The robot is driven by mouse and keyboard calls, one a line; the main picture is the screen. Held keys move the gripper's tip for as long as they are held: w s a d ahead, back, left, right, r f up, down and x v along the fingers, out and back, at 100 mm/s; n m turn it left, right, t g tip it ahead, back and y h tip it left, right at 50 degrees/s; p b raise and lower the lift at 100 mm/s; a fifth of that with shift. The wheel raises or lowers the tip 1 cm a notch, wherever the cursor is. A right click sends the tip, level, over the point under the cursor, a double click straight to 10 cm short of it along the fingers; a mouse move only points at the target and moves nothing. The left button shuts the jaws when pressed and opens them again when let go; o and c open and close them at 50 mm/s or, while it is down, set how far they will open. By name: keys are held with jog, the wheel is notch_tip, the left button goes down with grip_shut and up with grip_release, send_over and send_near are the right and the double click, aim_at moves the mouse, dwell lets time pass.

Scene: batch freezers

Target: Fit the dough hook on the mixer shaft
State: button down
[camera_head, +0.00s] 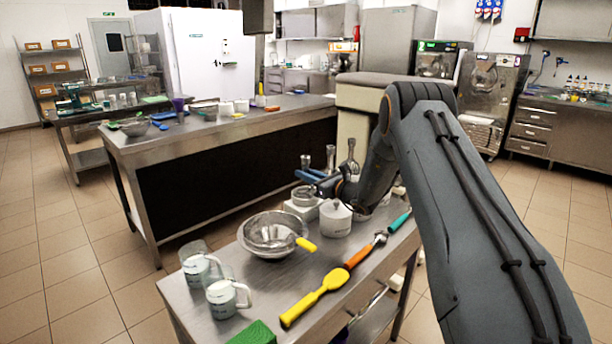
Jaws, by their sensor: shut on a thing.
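My arm reaches from the right over the near steel table. My gripper (322,179), with bluish fingers, is beyond the mixing bowl, above the table's back part. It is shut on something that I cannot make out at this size. A whisk (350,162) and slim upright metal tools (305,161) show close around the gripper; I cannot tell whether any of them is the dough hook. No mixer or shaft is clearly recognizable; a small dark teal machine (73,95) stands on the far left table. My arm hides part of the table's right side.
On the near table are a metal bowl (268,236), a white tub (335,218), measuring jugs (222,297), a yellow spoon (314,296) and a green block (254,333). A long steel counter (160,150) stands behind. The tiled floor at left is clear.

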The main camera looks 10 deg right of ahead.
aim_at(309, 162)
jog(key=shift+r, duration=0.1)
jog(key=shift+r+p, duration=0.75)
jog(key=shift+r, duration=1.7)
jog(key=s+d+r+p, duration=0.3)
jog(key=s+r, duration=0.1)
